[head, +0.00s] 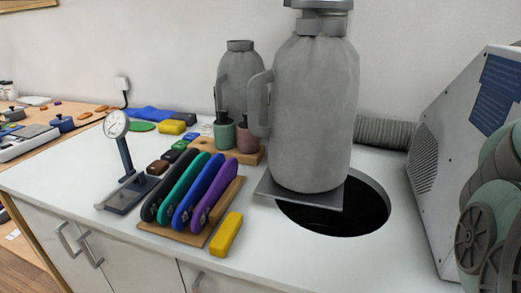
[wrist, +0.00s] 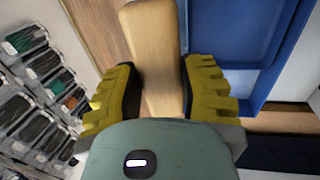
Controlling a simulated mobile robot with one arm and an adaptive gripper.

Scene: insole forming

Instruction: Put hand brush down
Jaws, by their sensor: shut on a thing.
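In the wrist view, the hand brush (wrist: 153,40) shows as a pale wooden handle pointing up the picture. My gripper (wrist: 160,88) has its yellow ribbed fingers shut on it, one on each side. The rest of the brush is hidden, and no bristles show. I cannot tell how high the brush is above what lies below. The head view shows neither the brush nor my gripper.
In the wrist view, a blue tray (wrist: 235,32) lies at the upper right, and racks of packed items (wrist: 45,85) stand at the left. The head view shows a white counter (head: 75,180) with colored tools (head: 195,190), a yellow block (head: 227,234), a large grey canister (head: 313,115) and a dark round opening (head: 345,218).

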